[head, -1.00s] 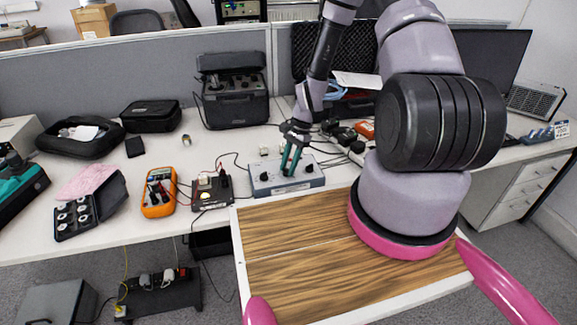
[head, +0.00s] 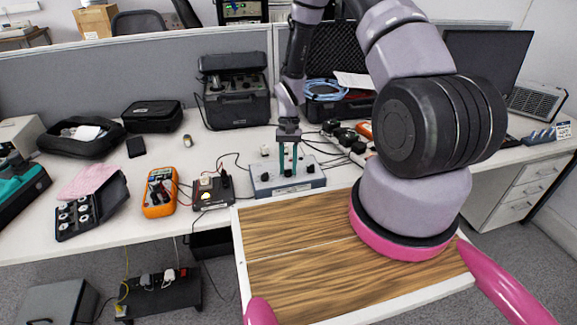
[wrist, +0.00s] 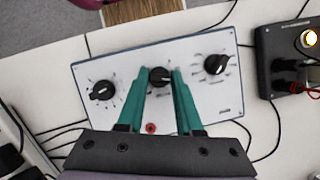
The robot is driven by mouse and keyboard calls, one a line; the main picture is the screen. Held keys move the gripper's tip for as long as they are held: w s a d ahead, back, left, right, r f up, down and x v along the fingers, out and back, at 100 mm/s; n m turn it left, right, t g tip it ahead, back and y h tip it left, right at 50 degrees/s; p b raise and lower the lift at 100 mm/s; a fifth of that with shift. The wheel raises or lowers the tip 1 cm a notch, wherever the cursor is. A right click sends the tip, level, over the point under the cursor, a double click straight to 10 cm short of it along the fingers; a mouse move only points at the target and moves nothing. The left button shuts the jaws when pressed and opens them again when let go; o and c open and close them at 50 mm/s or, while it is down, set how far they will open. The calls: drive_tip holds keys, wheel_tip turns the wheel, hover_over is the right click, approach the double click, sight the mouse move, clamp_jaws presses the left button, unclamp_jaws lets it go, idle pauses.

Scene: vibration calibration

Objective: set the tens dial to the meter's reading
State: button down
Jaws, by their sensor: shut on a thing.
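The grey dial box (head: 262,190) lies on the bench with a row of black dials; the wrist view also shows it (wrist: 95,72). My gripper (head: 288,170) points down over its middle. In the wrist view, my gripper's teal fingers (wrist: 160,78) are shut on the middle dial (wrist: 159,76), one on each side. Another dial (wrist: 102,90) is on the left and one (wrist: 216,64) on the right. The dial labels are too small to read. The orange meter (head: 158,197) lies left of the box; its reading cannot be made out.
A small black box (head: 206,194) with a lit yellow lamp stands between the meter and dial box, with cables around it. Black knobbed items (head: 345,136) stand to the right. A wood-topped board (head: 300,225) is in front. A black case (head: 237,105) stands behind.

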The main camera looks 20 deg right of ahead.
drive_tip(key=shift+n, duration=0.3)
drive_tip(key=c, duration=0.6)
unclamp_jaws()
drive_tip(key=v, duration=1)
drive_tip(key=shift+w+a+r, duration=0.15)
drive_tip(key=shift+w+r, duration=0.05)
drive_tip(key=shift+r, duration=0.2)
